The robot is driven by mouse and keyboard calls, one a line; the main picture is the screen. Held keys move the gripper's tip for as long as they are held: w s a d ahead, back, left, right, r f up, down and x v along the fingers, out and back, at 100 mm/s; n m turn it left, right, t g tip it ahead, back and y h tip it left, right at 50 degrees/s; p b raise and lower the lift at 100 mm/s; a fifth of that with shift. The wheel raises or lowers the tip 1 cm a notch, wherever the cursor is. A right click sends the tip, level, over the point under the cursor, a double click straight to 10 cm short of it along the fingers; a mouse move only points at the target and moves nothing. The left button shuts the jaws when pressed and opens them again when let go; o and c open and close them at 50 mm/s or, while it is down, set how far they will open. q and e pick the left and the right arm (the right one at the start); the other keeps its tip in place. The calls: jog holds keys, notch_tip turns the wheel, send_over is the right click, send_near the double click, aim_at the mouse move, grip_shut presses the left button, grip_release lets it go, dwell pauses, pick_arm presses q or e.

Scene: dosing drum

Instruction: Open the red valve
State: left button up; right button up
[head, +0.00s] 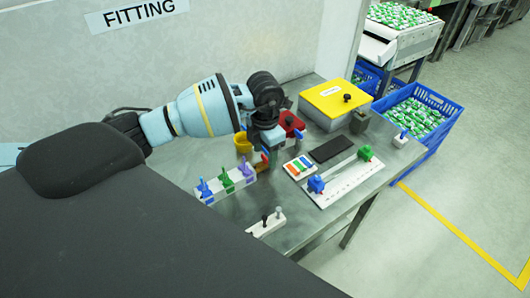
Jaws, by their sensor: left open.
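A white block (228,186) on the metal table carries a row of small coloured valves: blue (204,188), green (226,181) and purple (245,169). At its right end a small red part (265,157) shows by my left gripper, likely the red valve, mostly hidden by the gripper. My left gripper (264,153) points down over that end with its jaws open. I cannot tell whether its fingers touch the red part. My right gripper is not in view.
A red box with a black knob (290,120) and a yellow cup (242,142) stand behind the gripper. A yellow-lidded box (336,97), a dark pad (331,149) and a white slide rail (343,182) lie to the right. A small white block (266,223) sits near the front edge.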

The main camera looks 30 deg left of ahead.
pick_arm(q)
jog(key=shift+f, duration=0.4)
jog(key=shift+c, duration=0.4)
jog(key=c, duration=0.9)
